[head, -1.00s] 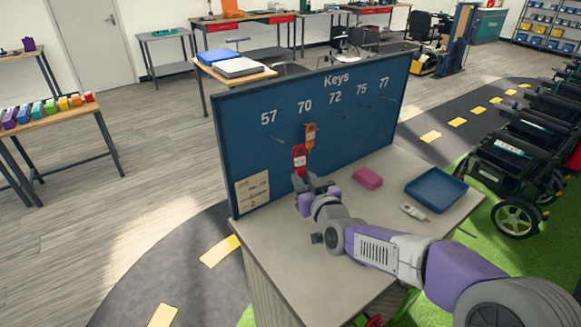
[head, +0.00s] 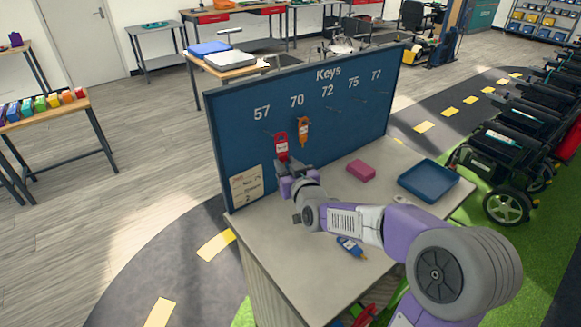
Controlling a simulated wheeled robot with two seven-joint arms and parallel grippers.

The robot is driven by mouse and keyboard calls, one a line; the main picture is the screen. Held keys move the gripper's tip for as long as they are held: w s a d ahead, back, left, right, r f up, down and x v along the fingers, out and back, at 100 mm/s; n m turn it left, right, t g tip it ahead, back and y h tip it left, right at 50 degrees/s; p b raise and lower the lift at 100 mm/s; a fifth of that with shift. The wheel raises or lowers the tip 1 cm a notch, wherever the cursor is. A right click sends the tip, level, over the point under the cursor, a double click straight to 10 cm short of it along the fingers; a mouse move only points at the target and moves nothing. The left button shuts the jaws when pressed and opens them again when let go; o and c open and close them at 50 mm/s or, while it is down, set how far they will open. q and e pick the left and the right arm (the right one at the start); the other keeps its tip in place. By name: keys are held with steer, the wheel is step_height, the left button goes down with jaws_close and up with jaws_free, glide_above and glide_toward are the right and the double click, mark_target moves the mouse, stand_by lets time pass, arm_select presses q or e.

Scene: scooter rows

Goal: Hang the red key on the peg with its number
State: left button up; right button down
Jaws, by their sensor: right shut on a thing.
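The blue key board (head: 340,120) stands on the counter, headed "Keys", with 57, 70, 72, 75 and 77 along its top and thin pegs below them. My right gripper (head: 288,171) is shut on the red key (head: 281,150) at its lower end and holds it upright in front of the board. The key's top is just right of the peg under 57 (head: 265,132); I cannot tell whether they touch. The key's number is too small to read. An orange key (head: 304,132) hangs under 70. My left gripper is not in view.
A note card (head: 246,184) is on the board's lower left; its writing is unclear. A pink block (head: 361,170), a blue tray (head: 428,181) and a blue key (head: 350,247) lie on the counter (head: 265,240). My right arm crosses the counter.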

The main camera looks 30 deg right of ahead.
steer(key=w, duration=0.1)
steer(key=w+f, duration=0.1)
steer(key=w, duration=0.3)
steer(key=shift+w+a+f, duration=0.15)
steer(key=shift+a+f, duration=0.15)
stand_by(0.4)
steer(key=shift+f, duration=0.15)
stand_by(0.4)
steer(key=c, duration=0.9)
jaws_free()
steer(key=shift+a, duration=0.1)
steer(key=shift+o, duration=0.6)
steer(key=shift+r, duration=0.2)
